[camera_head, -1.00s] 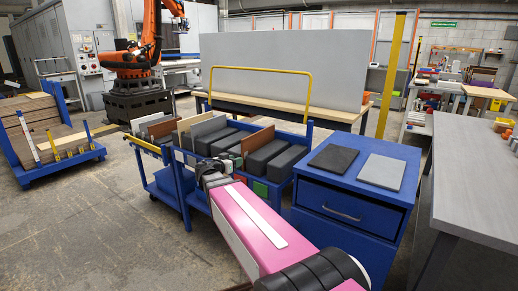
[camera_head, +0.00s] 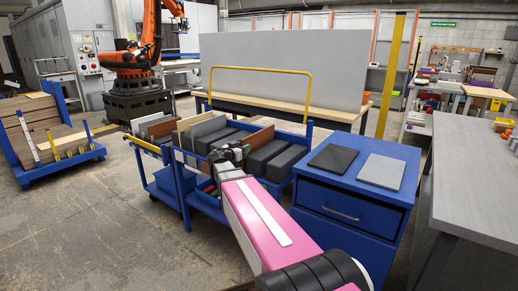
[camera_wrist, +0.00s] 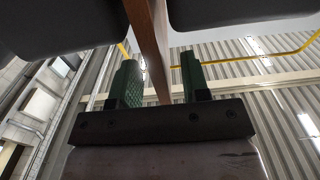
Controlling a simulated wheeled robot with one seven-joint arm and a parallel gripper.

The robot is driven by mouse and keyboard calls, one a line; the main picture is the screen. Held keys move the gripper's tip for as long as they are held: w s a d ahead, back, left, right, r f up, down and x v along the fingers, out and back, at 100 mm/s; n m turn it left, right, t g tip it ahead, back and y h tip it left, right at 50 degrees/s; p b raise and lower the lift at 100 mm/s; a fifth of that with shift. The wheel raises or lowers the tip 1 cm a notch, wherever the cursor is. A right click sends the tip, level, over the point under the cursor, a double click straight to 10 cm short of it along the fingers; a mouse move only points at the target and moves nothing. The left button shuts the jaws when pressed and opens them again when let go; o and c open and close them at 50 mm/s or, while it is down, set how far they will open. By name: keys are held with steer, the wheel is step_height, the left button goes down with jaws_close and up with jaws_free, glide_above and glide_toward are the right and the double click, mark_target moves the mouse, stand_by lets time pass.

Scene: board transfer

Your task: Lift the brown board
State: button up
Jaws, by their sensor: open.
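A brown board (camera_head: 260,137) stands on edge in the blue cart, between dark grey padded blocks. My gripper (camera_head: 226,153) is at the near end of this board in the head view, and its fingers are hard to make out there. In the wrist view, the brown board (camera_wrist: 149,45) runs down between the two green fingers of my open gripper (camera_wrist: 162,82). There is a gap on each side of the board, wider on the right. Part of the board is hidden behind my gripper in the head view.
Dark grey blocks (camera_head: 283,162) flank the board closely. Another brown board (camera_head: 191,121) stands further left in the cart (camera_head: 203,203). A yellow bar (camera_head: 262,69) rises behind. A blue cabinet (camera_head: 357,192) with a black plate (camera_head: 333,158) and a grey plate (camera_head: 382,171) stands to the right.

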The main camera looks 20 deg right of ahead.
steer(key=shift+x, duration=1.25)
steer(key=shift+c, duration=0.3)
jaws_close()
steer(key=shift+r, duration=0.7)
step_height(320, 180, up, 3)
steer(key=shift+a+r, duration=0.1)
steer(key=shift+a, duration=0.05)
steer(key=s+a+r, duration=0.6)
steer(key=s+a, duration=0.1)
steer(key=a, duration=0.2)
steer(key=shift+r, duration=0.25)
